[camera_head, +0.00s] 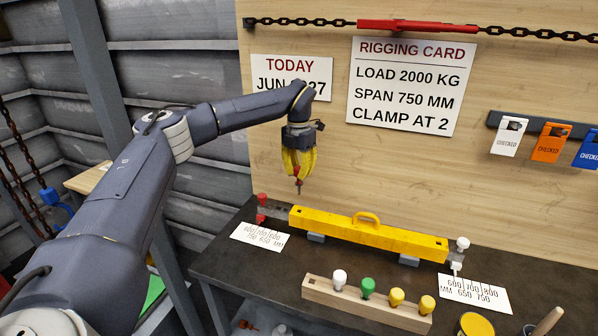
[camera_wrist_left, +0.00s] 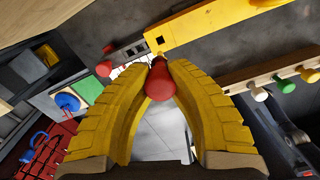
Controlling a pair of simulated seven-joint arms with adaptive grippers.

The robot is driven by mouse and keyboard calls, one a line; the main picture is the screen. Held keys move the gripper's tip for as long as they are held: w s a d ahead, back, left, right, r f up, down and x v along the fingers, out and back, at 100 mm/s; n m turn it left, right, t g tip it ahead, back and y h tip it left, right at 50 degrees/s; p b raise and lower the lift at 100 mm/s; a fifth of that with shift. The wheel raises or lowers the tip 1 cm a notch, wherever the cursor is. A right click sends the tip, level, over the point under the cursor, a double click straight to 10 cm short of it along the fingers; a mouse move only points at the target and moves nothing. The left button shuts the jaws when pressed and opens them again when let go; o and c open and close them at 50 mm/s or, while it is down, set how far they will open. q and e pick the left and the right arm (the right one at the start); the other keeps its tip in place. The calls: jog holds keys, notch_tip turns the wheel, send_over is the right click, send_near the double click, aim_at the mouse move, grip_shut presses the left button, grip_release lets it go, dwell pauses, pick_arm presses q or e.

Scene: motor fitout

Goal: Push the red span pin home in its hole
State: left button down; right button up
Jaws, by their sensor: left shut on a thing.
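My left gripper (camera_head: 298,172) is shut on a red pin, whose rounded red head (camera_wrist_left: 160,82) shows between the yellow fingers in the left wrist view. In the head view the pin's tip (camera_head: 299,187) hangs below the fingers, above the bench and apart from the beam. The yellow beam (camera_head: 340,227) lies on supports, with a grey end piece (camera_head: 278,213) at its left end. That end piece shows holes in the left wrist view (camera_wrist_left: 135,50). A red-headed part (camera_head: 262,201) stands at its outer end. My right gripper is not in view.
A wooden rack (camera_head: 375,307) with white, green and yellow knobs stands in front of the beam. White-headed parts (camera_head: 463,243) are at the beam's right end. Scale cards (camera_head: 258,237) lie by both ends. A wooden board with a rigging card (camera_head: 405,90) stands behind.

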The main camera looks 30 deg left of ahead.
aim_at(299, 194)
pick_arm(q)
jog(key=shift+f, duration=2.7)
jog(key=shift+f, duration=2.65)
jog(key=c, duration=1.3)
grip_release()
jog(key=shift+r, duration=0.1)
notch_tip(299, 194, up, 12)
jog(key=shift+f, duration=0.1)
jog(key=shift+d, duration=0.1)
